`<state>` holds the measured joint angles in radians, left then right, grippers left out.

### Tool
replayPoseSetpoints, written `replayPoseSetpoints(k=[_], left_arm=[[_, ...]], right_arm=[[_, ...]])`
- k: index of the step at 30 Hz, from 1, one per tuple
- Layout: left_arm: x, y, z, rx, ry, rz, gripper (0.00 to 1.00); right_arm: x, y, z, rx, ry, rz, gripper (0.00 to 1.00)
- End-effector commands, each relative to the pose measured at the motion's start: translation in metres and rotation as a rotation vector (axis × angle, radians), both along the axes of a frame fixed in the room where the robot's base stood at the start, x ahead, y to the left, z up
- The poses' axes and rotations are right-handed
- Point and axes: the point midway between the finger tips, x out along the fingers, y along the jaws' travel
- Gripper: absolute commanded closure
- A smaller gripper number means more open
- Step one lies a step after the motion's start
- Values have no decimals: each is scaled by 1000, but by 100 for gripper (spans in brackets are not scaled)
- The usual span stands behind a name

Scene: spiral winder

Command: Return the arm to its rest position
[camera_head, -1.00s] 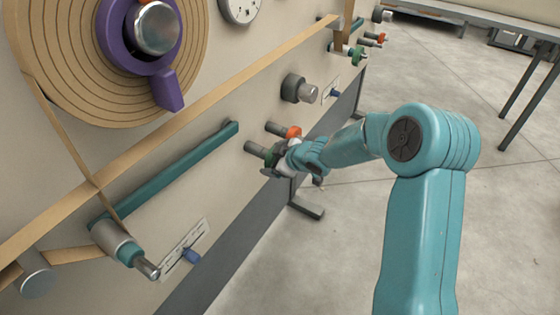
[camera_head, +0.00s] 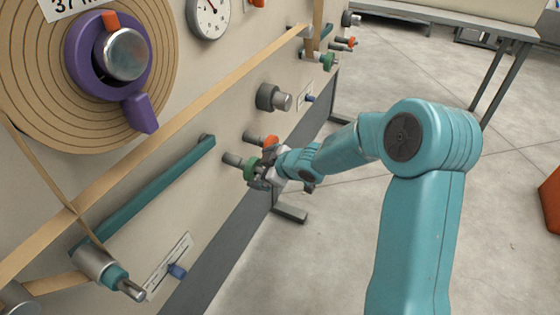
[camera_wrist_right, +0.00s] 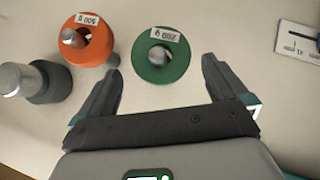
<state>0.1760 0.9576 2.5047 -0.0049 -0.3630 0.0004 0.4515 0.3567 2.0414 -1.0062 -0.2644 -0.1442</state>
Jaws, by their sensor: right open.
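My right arm is teal, and its gripper (camera_head: 262,178) is at the winder panel, in front of a green disc (camera_head: 250,169) on a peg. In the right wrist view my right gripper (camera_wrist_right: 160,90) is open and empty. The green disc (camera_wrist_right: 161,55), labelled 200 g, sits on its peg between and just beyond the fingertips, apart from them. An orange disc (camera_wrist_right: 87,38), labelled 500 g, hangs on a peg to its left; it also shows in the head view (camera_head: 270,141). My left gripper is not in view.
The panel carries a spiral roll with a purple hub (camera_head: 107,58), a tan strip (camera_head: 190,108), a teal swing arm (camera_head: 150,195), a gauge (camera_head: 208,16) and a grey knob (camera_head: 270,97). A grey table (camera_head: 440,14) stands at the back right.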

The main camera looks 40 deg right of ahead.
Motion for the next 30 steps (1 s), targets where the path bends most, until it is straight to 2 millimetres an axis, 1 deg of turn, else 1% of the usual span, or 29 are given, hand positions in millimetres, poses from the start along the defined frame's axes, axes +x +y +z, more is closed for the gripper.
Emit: replayPoseSetpoints(k=[1,3,9,12,15,18,30], left_arm=[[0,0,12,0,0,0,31],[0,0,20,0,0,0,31],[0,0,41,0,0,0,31],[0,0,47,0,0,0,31],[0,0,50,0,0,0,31],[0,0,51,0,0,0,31],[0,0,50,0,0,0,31]], right_arm=[[-12,-2,16,-1,-1,-3,0],[-26,-4,29,-1,-2,-3,0],[-63,-8,56,0,0,-3,0],[-75,-9,65,0,0,-3,0],[-82,-9,69,0,-1,0,0],[-85,-9,70,1,-1,0,0],[-87,-10,69,0,-1,0,0]])
